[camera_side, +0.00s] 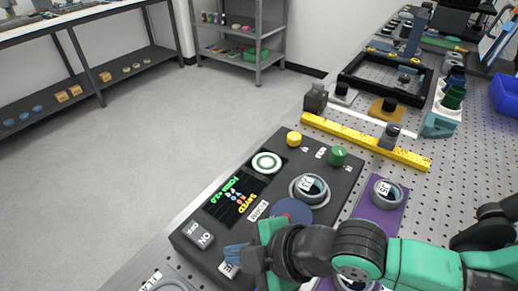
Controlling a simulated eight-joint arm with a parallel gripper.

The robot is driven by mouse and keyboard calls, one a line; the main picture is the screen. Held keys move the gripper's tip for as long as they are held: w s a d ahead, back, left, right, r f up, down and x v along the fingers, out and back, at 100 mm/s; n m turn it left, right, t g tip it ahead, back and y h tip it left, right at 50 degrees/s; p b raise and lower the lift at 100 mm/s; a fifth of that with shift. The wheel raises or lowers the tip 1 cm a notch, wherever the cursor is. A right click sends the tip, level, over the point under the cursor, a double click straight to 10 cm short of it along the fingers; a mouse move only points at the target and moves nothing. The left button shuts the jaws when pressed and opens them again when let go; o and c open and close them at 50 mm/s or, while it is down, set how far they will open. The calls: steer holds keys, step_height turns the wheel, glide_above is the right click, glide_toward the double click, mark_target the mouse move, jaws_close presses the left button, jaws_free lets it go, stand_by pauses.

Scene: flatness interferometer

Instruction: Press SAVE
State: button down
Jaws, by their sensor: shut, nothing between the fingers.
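A dark control box (345,183) lies on the perforated bench. Its screen (232,200) has green text and a yellow word that looks like SAVED. My green and black gripper (254,257) is shut and empty, low over the box's near end. A blue round disc (291,209) is just above it in the picture, partly covered by my gripper. A blue-grey ribbed part (237,253) lies at its left; I cannot tell whether they touch. No button label clearly reads SAVE; some labels are hidden or too small.
The box also carries an ON/OFF rocker (199,235), a white-green round button (267,163), a yellow knob (294,138), a green knob (338,155) and a ringed dial (309,189). A purple block (386,216) and a yellow bar (350,135) lie nearby.

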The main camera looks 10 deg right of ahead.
steer(key=shift+r, duration=0.9)
steer(key=shift+r, duration=2.5)
steer(key=w+d+m, duration=0.2)
steer(key=d, duration=0.1)
steer(key=w+d+r+m+h, duration=0.1)
steer(key=d, duration=0.1)
steer(key=shift+w+d+t, duration=0.2)
steer(key=shift+w+t, duration=0.05)
steer(key=shift+t, duration=0.05)
steer(key=d+m+t+h, duration=0.1)
steer(key=d+m+h, duration=0.5)
steer(key=d+m, duration=1.1)
steer(key=d, duration=1)
steer(key=shift+w+d+r+h, duration=0.15)
steer(key=shift+d+r+h, duration=0.1)
steer(key=shift+r+h, duration=0.1)
